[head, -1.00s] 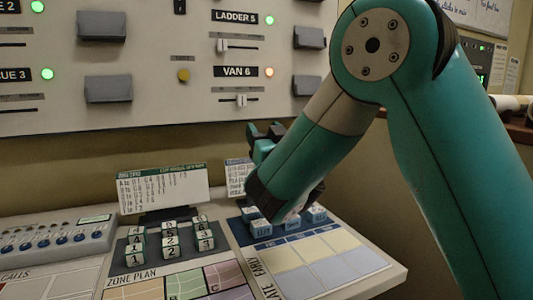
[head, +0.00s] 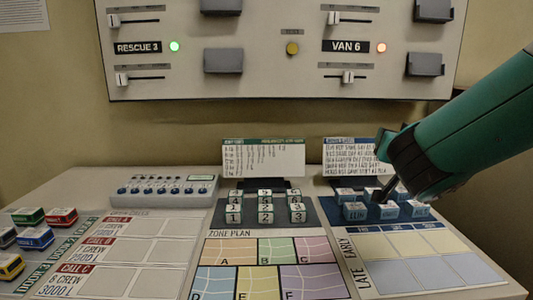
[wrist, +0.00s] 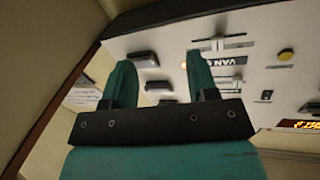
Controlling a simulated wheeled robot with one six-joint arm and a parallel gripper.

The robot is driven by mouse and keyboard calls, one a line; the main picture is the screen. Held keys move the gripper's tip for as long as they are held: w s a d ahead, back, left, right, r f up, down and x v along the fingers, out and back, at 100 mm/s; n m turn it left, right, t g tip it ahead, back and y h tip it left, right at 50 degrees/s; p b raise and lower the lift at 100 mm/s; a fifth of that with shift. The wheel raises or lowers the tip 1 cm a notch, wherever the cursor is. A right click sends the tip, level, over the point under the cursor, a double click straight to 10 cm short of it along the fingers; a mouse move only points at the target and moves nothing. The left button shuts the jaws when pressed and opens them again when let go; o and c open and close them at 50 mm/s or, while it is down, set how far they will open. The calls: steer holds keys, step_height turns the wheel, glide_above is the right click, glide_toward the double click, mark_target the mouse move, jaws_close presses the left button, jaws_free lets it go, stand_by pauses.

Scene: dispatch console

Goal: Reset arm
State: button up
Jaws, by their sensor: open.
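My arm (head: 480,125) reaches in from the right in the head view. My gripper (head: 384,165) is in front of the right-hand card and appears over the blue-lettered blocks (head: 354,211); whether it touches them cannot be told. In the wrist view my gripper (wrist: 160,80) shows two teal fingers standing apart with nothing between them. Beyond them is the wall panel (wrist: 225,65) with the VAN 6 label, which also shows in the head view (head: 347,46).
The desk holds a zone plan (head: 265,252), numbered blocks (head: 234,216), a grey switch box (head: 163,190), and a late/early grid (head: 414,262). Small toy vehicles (head: 35,238) stand at the left. Two printed cards stand at the back, one white card (head: 263,158) at centre.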

steer(key=s+a+f+n+g+y, duration=0.2)
steer(key=s+a+f+g, duration=0.1)
steer(key=s, duration=0.3)
steer(key=s+a+f+n+g+y, duration=0.2)
steer(key=s+a+f+g, duration=0.2)
steer(key=s+g, duration=0.1)
steer(key=s+a+f+n+g+y, duration=0.2)
steer(key=s+a+f+g+y, duration=0.1)
steer(key=s, duration=0.5)
steer(key=shift+s+a+f+g, duration=0.1)
steer(key=shift+a+f+g, duration=0.3)
steer(key=shift+g, duration=0.2)
steer(key=s+a+n+g+y, duration=0.25)
steer(key=s+n+g, duration=0.3)
steer(key=s, duration=0.65)
step_height(320, 180, up, 14)
steer(key=p, duration=1.3)
steer(key=shift+a+h, duration=0.35)
steer(key=shift+h, duration=0.1)
steer(key=shift+f+n+t, duration=0.1)
steer(key=shift+n+t, duration=0.15)
